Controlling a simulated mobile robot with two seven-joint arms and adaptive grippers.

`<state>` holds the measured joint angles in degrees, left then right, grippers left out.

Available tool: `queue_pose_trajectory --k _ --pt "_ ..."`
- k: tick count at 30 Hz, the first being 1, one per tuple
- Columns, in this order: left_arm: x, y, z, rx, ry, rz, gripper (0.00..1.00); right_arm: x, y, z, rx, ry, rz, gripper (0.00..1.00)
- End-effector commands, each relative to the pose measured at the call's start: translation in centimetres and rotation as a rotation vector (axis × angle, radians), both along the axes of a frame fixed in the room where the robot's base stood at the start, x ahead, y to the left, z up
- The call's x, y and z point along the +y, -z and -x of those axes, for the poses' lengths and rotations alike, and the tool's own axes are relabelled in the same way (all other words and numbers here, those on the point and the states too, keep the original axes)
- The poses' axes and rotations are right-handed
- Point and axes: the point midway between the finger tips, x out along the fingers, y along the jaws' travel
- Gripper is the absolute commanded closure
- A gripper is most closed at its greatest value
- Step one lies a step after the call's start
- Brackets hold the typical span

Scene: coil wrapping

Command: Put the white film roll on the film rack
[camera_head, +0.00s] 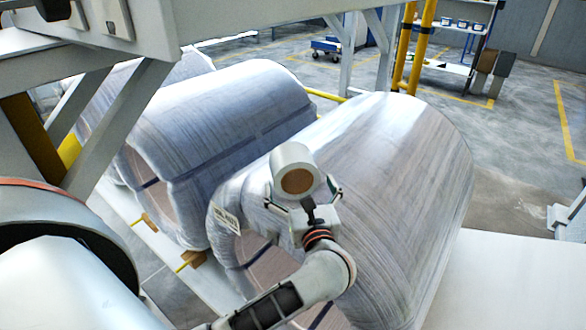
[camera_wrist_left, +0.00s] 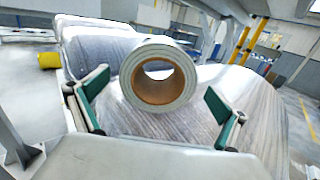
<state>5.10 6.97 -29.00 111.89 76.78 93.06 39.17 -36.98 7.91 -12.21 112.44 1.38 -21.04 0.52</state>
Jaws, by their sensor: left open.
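The white film roll (camera_head: 294,168) shows in the head view just beyond my left gripper (camera_head: 305,198), in front of a large wrapped coil. In the left wrist view the film roll (camera_wrist_left: 160,75) has its brown core end facing the camera. The roll is between and beyond the green-padded fingers of my left gripper (camera_wrist_left: 160,108), which are spread wide. A gap shows between the roll and each finger in that view. What holds the roll up is hidden. I cannot make out a film rack for certain. My right gripper is not in view.
A large wrapped coil (camera_head: 390,190) lies right behind the roll and gripper, with another wrapped coil (camera_head: 215,135) to its left. Grey beams (camera_head: 120,125) cross the upper left. Yellow posts (camera_head: 420,50) stand at the back. Open floor (camera_head: 510,120) lies at the right.

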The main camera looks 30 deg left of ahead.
Motion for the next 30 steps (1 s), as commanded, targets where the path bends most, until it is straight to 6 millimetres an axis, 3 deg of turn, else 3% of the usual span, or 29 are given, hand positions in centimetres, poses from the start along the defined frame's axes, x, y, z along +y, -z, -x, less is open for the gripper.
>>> queue_pose_trajectory --k 12,22,30 --pt "3.8 0.1 -3.6 -0.002 -0.001 -0.008 0.00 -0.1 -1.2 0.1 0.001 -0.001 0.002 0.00" --pt "4.3 0.3 -4.1 0.001 -0.001 -0.005 0.00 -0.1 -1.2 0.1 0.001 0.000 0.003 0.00" --pt "4.3 0.0 -4.1 -0.005 -0.001 -0.008 0.65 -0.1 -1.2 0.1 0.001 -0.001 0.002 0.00"
